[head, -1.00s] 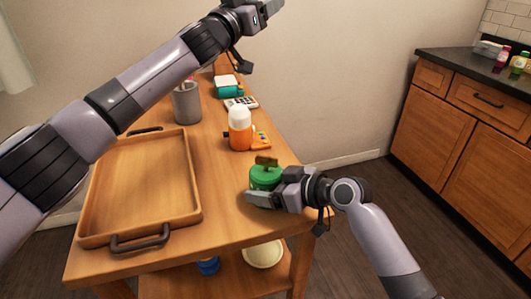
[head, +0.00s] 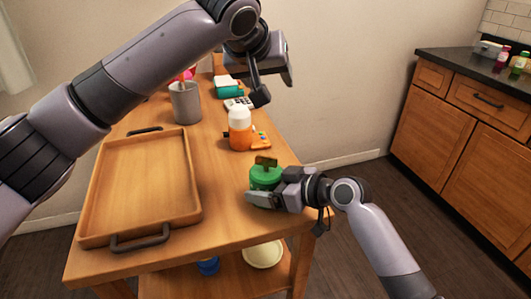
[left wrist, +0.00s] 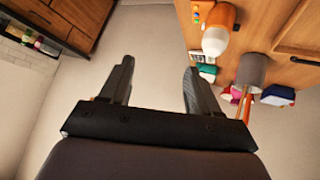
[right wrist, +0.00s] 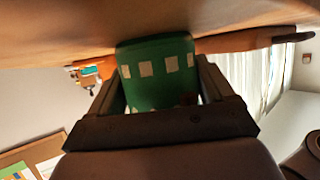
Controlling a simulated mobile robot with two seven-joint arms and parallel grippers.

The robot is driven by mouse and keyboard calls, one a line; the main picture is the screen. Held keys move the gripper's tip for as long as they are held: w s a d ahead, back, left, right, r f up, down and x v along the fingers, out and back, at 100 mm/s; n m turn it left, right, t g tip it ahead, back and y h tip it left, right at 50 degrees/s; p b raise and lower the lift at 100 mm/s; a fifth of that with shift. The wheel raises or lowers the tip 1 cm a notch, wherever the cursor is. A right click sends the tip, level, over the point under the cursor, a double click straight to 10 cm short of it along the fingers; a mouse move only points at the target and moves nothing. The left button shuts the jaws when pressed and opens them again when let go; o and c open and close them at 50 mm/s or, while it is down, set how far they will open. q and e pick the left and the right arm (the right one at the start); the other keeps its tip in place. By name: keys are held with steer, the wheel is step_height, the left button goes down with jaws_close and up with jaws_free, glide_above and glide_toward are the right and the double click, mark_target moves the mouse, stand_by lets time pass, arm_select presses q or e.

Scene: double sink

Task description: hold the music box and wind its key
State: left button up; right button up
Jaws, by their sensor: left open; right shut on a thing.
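The music box is a green cylinder (head: 264,178) with a brown key (head: 266,161) on top, standing upright near the table's right edge. My right gripper (head: 268,198) is shut on its sides. In the right wrist view the green music box (right wrist: 158,75), with pale squares, sits between the fingers. My left gripper (head: 288,58) is raised above the far part of the table, well away from the music box. In the left wrist view its fingers (left wrist: 158,88) are apart with nothing between them. The key is not clearly visible in either wrist view.
A wooden tray (head: 190,213) with dark handles fills the table's left side. A grey cup (head: 185,105), a calculator (head: 238,103) and a teal item (head: 229,91) are farther back.

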mark_target(266, 157)
arm_select(q)
steer(key=s+a+f+m+g+y, duration=0.2)
steer(key=s+f+g, duration=0.15)
steer(key=s, duration=0.55)
steer(key=shift+g, duration=0.25)
steer(key=x, duration=1.1)
steer(key=shift+f, duration=0.15)
steer(key=c, duration=0.8)
